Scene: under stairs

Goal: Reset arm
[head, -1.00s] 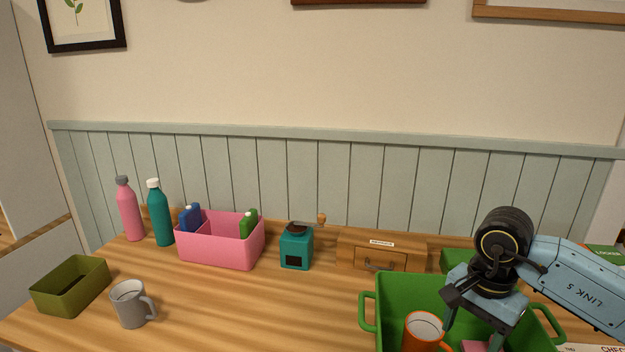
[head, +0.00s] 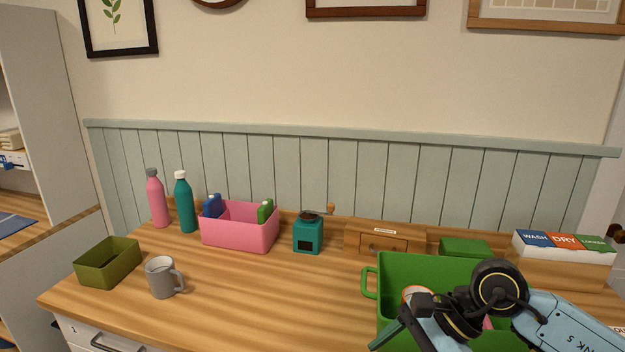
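My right arm comes in from the lower right in the head view. Its wrist and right gripper (head: 398,332) are over the front of a green tub (head: 395,268). One finger shows at the tub's left front; the rest is hidden by the wrist, so I cannot tell whether it is open or shut. An orange mug (head: 416,292) stands in the tub, mostly hidden behind the wrist. A small patch of pink (head: 488,323) shows behind the arm. My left gripper is not in view.
On the wooden counter stand an olive box (head: 107,268), a grey mug (head: 161,279), a pink caddy (head: 239,230), pink (head: 157,202) and teal (head: 184,205) bottles, a teal grinder (head: 308,235), a small drawer box (head: 377,240) and a labelled box (head: 563,255). The counter's front middle is clear.

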